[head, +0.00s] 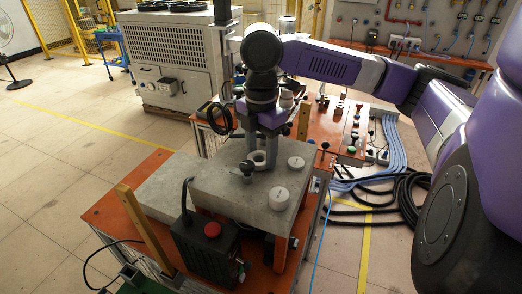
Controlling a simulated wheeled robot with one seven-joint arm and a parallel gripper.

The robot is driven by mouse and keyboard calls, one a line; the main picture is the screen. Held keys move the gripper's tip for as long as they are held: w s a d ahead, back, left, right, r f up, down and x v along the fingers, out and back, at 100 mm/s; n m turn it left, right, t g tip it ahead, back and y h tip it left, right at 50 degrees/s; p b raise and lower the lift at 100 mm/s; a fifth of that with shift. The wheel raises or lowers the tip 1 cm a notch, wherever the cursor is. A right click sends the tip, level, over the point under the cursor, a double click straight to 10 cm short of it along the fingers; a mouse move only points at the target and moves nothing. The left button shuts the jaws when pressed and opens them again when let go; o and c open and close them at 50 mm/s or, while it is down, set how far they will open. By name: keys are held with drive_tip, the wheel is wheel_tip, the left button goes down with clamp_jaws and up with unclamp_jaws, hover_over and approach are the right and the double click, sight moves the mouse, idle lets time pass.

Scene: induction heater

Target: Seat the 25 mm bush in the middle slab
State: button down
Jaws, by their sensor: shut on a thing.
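My gripper (261,152) points down over a raised grey slab (231,180), its fingers close to the slab's top. It is shut on a pale ring-shaped piece, which I take for the bush (259,158). The ring is low at the slab's top face; whether it sits in a hole or just above cannot be told. A lower grey slab (160,190) lies to the left. I cannot tell for sure which slab is the middle one. The fingers hide part of the slab behind the ring.
Black cables lie right.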

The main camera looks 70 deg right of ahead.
drive_tip(key=shift+f, duration=0.1)
drive_tip(key=c, duration=0.6)
unclamp_jaws()
wheel_tip(320, 180, up, 8)
drive_tip(key=shift+f+b, duration=0.1)
drive_tip(key=shift+b, duration=0.3)
